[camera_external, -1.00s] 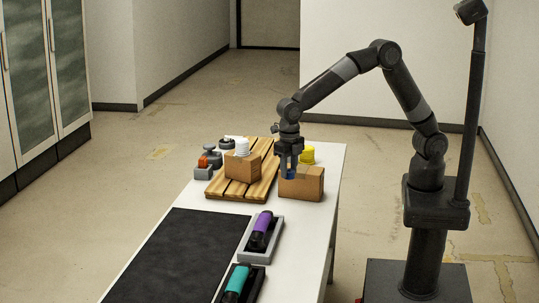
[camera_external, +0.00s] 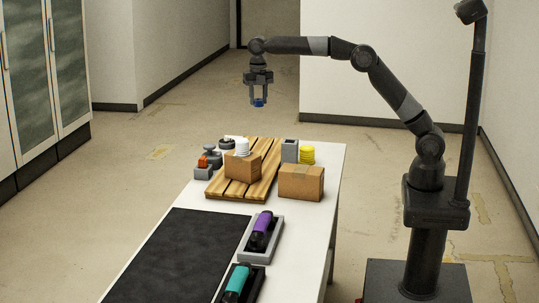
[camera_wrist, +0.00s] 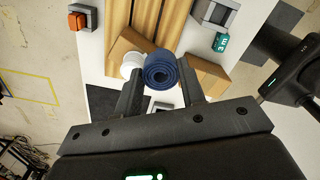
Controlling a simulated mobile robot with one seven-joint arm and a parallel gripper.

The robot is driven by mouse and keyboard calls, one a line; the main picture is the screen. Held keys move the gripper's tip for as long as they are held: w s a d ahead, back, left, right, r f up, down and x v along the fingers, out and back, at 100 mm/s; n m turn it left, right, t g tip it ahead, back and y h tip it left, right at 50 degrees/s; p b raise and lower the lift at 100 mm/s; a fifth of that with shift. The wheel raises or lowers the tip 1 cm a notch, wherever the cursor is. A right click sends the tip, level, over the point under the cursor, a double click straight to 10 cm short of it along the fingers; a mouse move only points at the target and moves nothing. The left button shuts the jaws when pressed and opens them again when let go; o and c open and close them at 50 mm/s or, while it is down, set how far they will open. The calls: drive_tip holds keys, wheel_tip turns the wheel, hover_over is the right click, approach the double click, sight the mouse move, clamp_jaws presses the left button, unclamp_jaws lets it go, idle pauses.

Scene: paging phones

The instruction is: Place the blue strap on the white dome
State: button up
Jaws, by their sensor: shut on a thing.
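The blue strap (camera_wrist: 160,70) is a rolled coil between the two fingers of my gripper (camera_wrist: 161,88) in the wrist view. In the external view my gripper (camera_external: 259,98) is shut on the strap (camera_external: 259,103), held high above the far part of the table. The white dome (camera_external: 242,147) looks ribbed and sits on a small cardboard box (camera_external: 241,168) on the wooden slatted board. In the wrist view the dome (camera_wrist: 130,65) shows just left of the strap, lower down and partly hidden by a finger.
A second cardboard box (camera_external: 301,183) stands at the right table edge, with a grey block (camera_external: 290,151) and a yellow ribbed piece (camera_external: 307,154) behind it. An orange-topped grey unit (camera_external: 203,169) stands left of the board (camera_external: 221,190). Purple (camera_external: 263,229) and teal handled items lie nearer.

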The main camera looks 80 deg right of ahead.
hover_over(242, 139)
drive_tip(key=f, duration=0.6)
drive_tip(key=shift+a+f, duration=0.25)
drive_tip(key=shift+f, duration=2)
drive_tip(key=o, duration=1)
drive_tip(key=shift+f, duration=0.15)
drive_tip(key=shift+c, duration=0.2)
wheel_tip(242, 139, up, 12)
drive_tip(key=shift+s+r, duration=0.1)
drive_tip(key=shift+r, duration=0.15)
